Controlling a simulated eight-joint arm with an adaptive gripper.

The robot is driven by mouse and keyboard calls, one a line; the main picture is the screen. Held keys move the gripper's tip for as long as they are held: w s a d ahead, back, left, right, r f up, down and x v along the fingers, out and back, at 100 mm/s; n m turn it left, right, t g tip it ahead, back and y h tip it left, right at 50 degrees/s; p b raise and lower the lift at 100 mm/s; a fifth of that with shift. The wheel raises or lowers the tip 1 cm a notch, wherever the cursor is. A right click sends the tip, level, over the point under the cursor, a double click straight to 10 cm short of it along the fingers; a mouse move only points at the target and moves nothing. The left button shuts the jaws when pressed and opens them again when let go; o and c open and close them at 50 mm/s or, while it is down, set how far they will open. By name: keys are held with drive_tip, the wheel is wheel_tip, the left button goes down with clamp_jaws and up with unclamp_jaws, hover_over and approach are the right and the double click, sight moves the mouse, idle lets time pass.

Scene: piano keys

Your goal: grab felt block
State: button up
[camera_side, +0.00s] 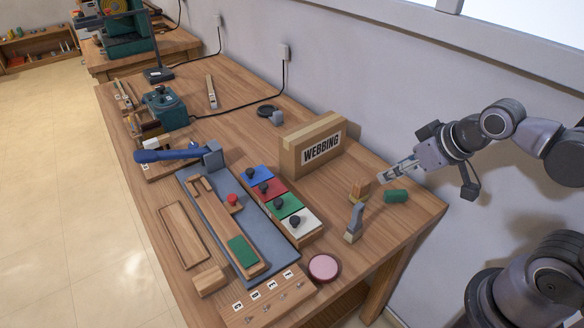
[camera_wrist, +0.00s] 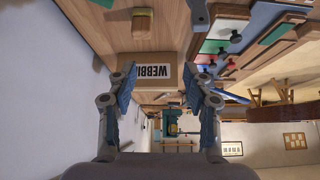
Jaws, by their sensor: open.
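I cannot tell for sure which item is the felt block. A small wooden block (camera_side: 359,189) stands upright near the right end of the bench, just left of my gripper. It seems to show at the top of the wrist view (camera_wrist: 146,20). A dark green roll (camera_side: 396,196) lies below my gripper in the side view. A green pad (camera_side: 242,251) sits on the long wooden piece at the front. My gripper (camera_side: 385,175) is open and empty, held above the bench; both fingers stand wide apart in the wrist view (camera_wrist: 162,90).
A cardboard WEBBING box (camera_side: 312,146) stands by the wall, ahead of my gripper. A grey-handled tool (camera_side: 354,222) stands upright near the small block. Coloured panels with black knobs (camera_side: 276,204) and a pink round tin (camera_side: 324,267) lie left. Bench (camera_side: 395,225) is bare near its right edge.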

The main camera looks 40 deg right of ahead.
drive_tip(key=m+g, duration=0.7)
drive_tip(key=m, duration=1.8)
hover_over(395, 192)
drive_tip(key=shift+w+d+f, duration=0.1)
drive_tip(key=shift+f, duration=3)
drive_tip(key=shift+d+f, duration=0.1)
drive_tip(key=shift+f, duration=2.95)
drive_tip(key=shift+s+a+f, duration=0.1)
drive_tip(key=shift+f, duration=1.25)
drive_tip(key=shift+s+a+f, duration=0.1)
drive_tip(key=shift+f, duration=1.2)
drive_tip(key=c, duration=0.9)
